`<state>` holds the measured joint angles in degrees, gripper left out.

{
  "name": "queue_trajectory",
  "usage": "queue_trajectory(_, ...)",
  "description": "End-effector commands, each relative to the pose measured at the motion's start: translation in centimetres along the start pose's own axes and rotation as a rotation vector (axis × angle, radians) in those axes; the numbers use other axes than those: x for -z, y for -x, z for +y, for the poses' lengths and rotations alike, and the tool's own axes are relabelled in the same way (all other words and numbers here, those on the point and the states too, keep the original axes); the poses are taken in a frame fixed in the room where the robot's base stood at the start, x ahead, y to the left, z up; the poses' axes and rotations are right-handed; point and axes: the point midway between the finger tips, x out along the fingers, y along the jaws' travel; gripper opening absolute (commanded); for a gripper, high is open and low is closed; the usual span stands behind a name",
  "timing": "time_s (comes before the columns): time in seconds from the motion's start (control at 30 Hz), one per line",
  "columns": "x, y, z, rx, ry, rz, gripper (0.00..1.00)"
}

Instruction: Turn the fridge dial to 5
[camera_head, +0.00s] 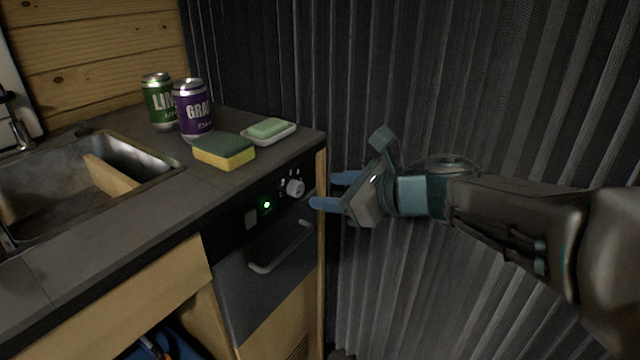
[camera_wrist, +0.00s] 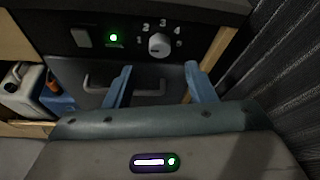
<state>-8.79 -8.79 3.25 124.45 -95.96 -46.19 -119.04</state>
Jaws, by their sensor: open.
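The fridge dial (camera_head: 295,187) is a small white round knob on the black panel at the top of the fridge front. In the wrist view the dial (camera_wrist: 159,45) has numbers around it, of which 2, 3 and 4 can be made out; where its pointer stands is too small to tell. My gripper (camera_head: 330,191) is open and empty, to the right of the dial in the head view and apart from it. In the wrist view its two blue fingers (camera_wrist: 158,76) stand below the dial, one to each side.
A green light (camera_head: 267,205) glows left of the dial, beside a switch (camera_head: 251,218). The fridge handle (camera_head: 281,247) juts out below. A sponge (camera_head: 224,151), soap dish (camera_head: 269,132) and two cans (camera_head: 193,108) stand on the counter above. A ribbed curtain (camera_head: 430,90) hangs at right.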

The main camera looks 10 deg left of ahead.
Motion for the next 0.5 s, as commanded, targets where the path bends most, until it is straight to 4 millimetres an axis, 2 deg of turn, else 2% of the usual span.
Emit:
queue_trajectory(0.03, 0.3, -1.4, 0.1, -0.004, 0.0, 0.0, 0.5)
queue_trajectory(0.2, 0.2, -4.5, 0.1, -0.001, -0.002, 0.0, 0.5)
queue_trajectory(0.33, 0.2, -6.1, 0.0, 0.0, -0.002, 0.0, 0.5)
queue_trajectory(0.5, 0.1, -7.1, -0.1, 0.002, -0.002, 0.0, 0.5)
